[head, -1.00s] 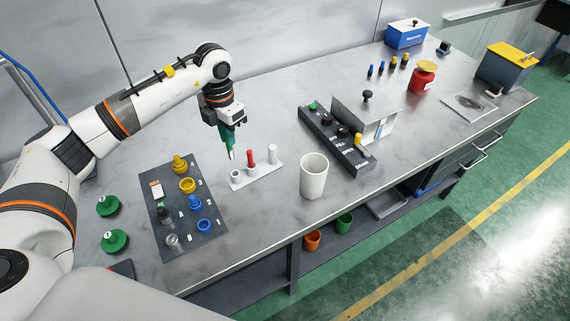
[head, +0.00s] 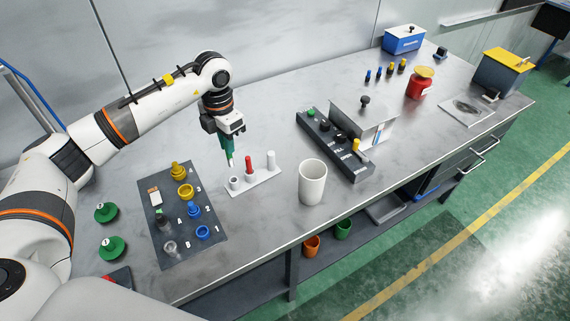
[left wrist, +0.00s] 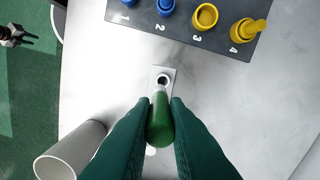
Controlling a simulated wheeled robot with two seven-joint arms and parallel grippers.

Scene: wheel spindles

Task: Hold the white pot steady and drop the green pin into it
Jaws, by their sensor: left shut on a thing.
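My left gripper (head: 227,148) is shut on the green pin (left wrist: 160,122), which shows between its green fingers in the left wrist view. The pin's pale lower end points down at the empty hole at the near left end of a white holder (head: 264,181); I cannot tell the exact gap. The holder also carries a red pin (head: 249,163) and a white pin (head: 271,160). The white pot (head: 312,186) stands upright on the bench, right of the holder, with nothing touching it. In the left wrist view, what looks like my right gripper (left wrist: 14,36) shows at the left edge, small and unclear.
A dark numbered mat (head: 218,250) with blue and yellow parts lies left of the holder. Green knobbed discs (head: 106,212) lie further left. A dark switch strip (head: 350,164) stands right of the pot. The bench's front edge is close to the pot.

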